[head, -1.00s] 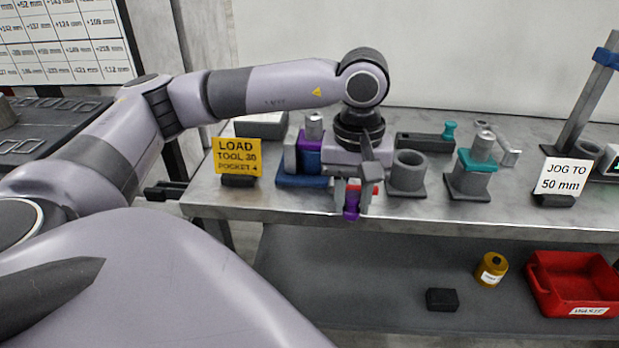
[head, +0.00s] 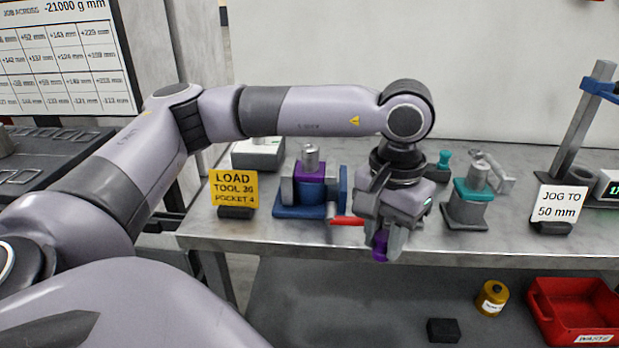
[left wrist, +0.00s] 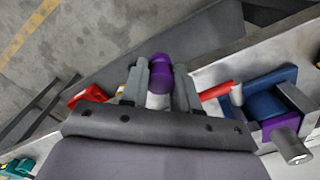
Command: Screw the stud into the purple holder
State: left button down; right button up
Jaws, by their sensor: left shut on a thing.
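The purple holder (head: 310,173) stands upright in a blue vise-like fixture (head: 333,203) on the bench, with a silver cylinder on top. It also shows at the right of the left wrist view (left wrist: 284,122). My left gripper (head: 380,238) is shut on a purple-headed stud (head: 380,247), to the right of the holder and near the bench's front edge. In the left wrist view the stud's purple head (left wrist: 159,76) sticks out between the two fingers, with a pale part behind it. The stud is apart from the holder. My right gripper is not in view.
A red-handled bar (head: 347,221) lies between fixture and gripper. A teal holder (head: 474,188) stands to the right, with a teal knob (head: 444,158) behind. Yellow sign (head: 233,188) and white sign (head: 560,203) flank the bench. A red bin (head: 575,310) sits on the lower shelf.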

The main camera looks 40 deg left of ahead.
aim_at(310, 169)
jog(key=k+j, duration=0.15)
jog(key=j, duration=0.3)
jog(key=k+j+u, duration=0.1)
jog(key=j, duration=0.35)
jog(key=k+j, duration=0.15)
jog(key=j, duration=0.3)
jog(key=k+j+u, duration=0.1)
jog(key=j, duration=0.35)
